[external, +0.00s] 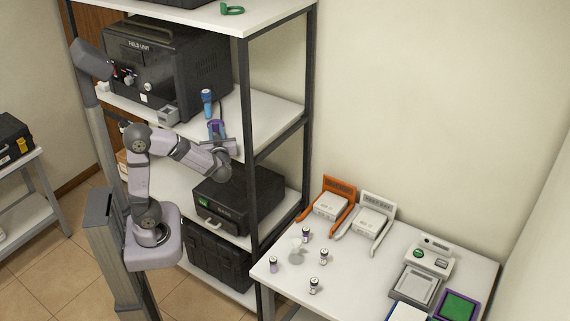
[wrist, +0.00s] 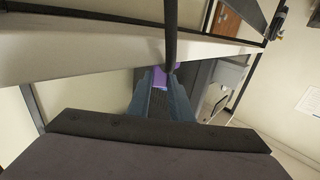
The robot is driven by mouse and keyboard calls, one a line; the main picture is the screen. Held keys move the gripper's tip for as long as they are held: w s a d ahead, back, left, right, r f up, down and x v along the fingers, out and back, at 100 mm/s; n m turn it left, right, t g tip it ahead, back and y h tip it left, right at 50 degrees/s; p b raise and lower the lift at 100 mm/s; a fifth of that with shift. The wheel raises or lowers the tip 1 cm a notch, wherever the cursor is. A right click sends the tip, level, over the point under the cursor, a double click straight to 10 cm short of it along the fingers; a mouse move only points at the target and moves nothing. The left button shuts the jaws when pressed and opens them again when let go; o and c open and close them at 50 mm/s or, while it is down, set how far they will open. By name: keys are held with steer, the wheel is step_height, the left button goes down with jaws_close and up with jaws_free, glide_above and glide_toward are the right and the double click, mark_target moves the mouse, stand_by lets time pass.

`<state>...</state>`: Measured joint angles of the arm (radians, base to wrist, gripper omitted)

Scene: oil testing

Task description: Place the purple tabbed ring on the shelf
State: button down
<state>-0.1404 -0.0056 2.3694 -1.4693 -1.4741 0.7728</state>
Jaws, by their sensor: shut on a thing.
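My gripper (external: 216,132) is at the front edge of the middle shelf (external: 268,118) in the external view, fingers pointing up and inward. In the wrist view my gripper (wrist: 160,84) has its two blue-grey fingers shut on the purple tabbed ring (wrist: 158,77). Only a small purple part of the ring shows between and beyond the fingers; its tab cannot be made out. The ring also shows as a small purple patch (external: 217,125) in the external view. I cannot tell whether it touches the shelf. A white shelf board (wrist: 85,52) crosses the wrist view.
A dark shelf post (external: 246,95) stands right of my gripper, and a dark post (wrist: 171,35) rises before the fingers. A blue bottle-like item (external: 207,99) and a black field unit (external: 170,65) stand on the middle shelf. A green tabbed ring (external: 232,11) lies on the top shelf.

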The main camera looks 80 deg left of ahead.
steer(key=shift+f, duration=0.85)
steer(key=shift+f, duration=0.15)
steer(key=c, duration=1.6)
jaws_free()
steer(key=shift+r, duration=0.3)
steer(key=shift+d+f+b, duration=0.15)
steer(key=shift+d+b, duration=1.75)
steer(key=shift+d, duration=4.15)
